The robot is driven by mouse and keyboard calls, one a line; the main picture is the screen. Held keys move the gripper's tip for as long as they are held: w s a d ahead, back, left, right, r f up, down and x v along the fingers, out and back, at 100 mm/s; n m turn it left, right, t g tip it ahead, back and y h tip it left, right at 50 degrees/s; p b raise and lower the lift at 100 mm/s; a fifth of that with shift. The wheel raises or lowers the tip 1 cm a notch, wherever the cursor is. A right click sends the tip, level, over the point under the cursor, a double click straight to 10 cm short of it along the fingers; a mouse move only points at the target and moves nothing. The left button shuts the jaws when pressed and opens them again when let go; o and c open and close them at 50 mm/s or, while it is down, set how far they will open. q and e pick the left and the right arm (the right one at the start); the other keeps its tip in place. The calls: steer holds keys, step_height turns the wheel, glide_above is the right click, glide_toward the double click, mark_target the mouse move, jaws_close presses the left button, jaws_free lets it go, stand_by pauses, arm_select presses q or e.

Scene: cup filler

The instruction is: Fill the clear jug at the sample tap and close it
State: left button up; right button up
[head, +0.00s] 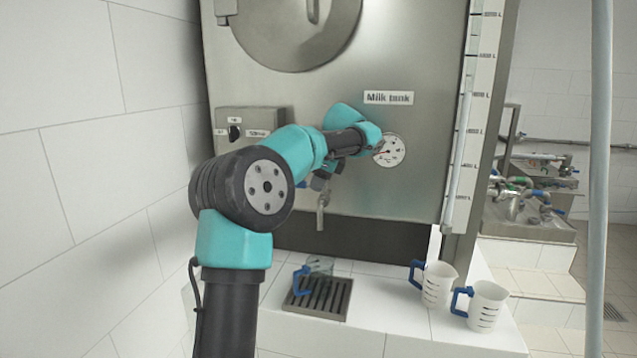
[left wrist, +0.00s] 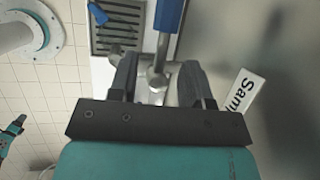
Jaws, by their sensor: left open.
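The clear jug (head: 320,265) with a blue handle stands on the drain grate, below the tap (head: 322,205). The inside of the jug is too faint to read. My left gripper (head: 318,182) is at the tap, pointing down. In the left wrist view, the open fingers of the gripper (left wrist: 158,70) lie on either side of the tap's metal body (left wrist: 157,78), with a blue lever (left wrist: 168,15) beyond it. Contact cannot be told. A blue piece, probably the jug's handle (left wrist: 97,13), shows over the grate. No stream shows under the spout. My right gripper is out of view.
The drain grate (head: 301,302) lies on the white tiled ledge. Two white jugs (head: 437,284) (head: 487,306) with blue handles stand at right. The steel milk tank (head: 290,90) rises behind, with a dial (head: 391,150). A grey pole (head: 599,180) stands at far right.

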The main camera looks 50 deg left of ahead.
arm_select(q)
steer(key=shift+a+f, duration=0.15)
steer(key=shift+f, duration=0.25)
jaws_close()
